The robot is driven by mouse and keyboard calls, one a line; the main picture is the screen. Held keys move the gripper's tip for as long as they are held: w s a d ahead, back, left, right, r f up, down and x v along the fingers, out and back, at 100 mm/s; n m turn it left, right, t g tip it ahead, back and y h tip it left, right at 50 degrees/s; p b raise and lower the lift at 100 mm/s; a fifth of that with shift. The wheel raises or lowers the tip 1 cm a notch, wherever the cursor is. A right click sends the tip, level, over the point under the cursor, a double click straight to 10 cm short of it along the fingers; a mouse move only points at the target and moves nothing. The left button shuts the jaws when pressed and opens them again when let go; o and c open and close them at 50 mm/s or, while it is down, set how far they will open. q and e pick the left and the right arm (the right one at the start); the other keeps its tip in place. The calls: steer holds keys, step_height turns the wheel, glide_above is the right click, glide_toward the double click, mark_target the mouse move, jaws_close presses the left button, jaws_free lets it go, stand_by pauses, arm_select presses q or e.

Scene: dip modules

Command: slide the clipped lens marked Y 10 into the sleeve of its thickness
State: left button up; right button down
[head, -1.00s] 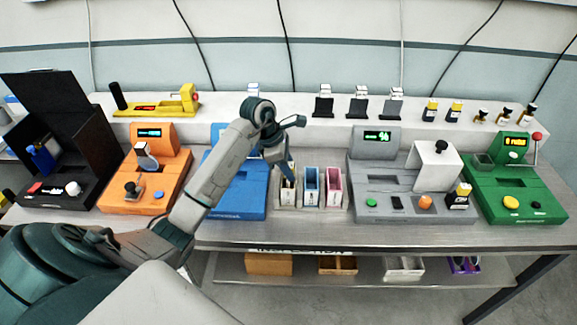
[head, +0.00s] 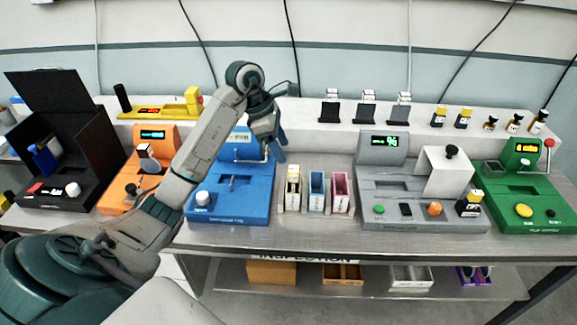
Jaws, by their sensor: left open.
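Three narrow sleeves stand side by side in the middle of the bench: a yellow-and-white one (head: 291,202), a blue one (head: 316,191) and a pink one (head: 340,192). A yellow-topped piece (head: 293,172) stands upright at the left sleeve and rises above the other two; it looks like the clipped lens seated in it, but its mark is too small to read. My left gripper (head: 277,154) is open and empty, just above and left of that sleeve, over the blue device's right edge, apart from the piece. My right gripper is not in view.
A blue device (head: 232,205) stands left of the sleeves, a grey device (head: 378,180) right of them. Several white-topped pieces on black stands (head: 366,113) are on the back ledge. An orange device (head: 128,195), black box and green device (head: 517,200) stand further out.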

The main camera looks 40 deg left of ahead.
arm_select(q)
steer(key=p+v, duration=0.1)
steer(key=v, duration=0.2)
steer(key=shift+p, duration=0.3)
steer(key=shift+d, duration=0.1)
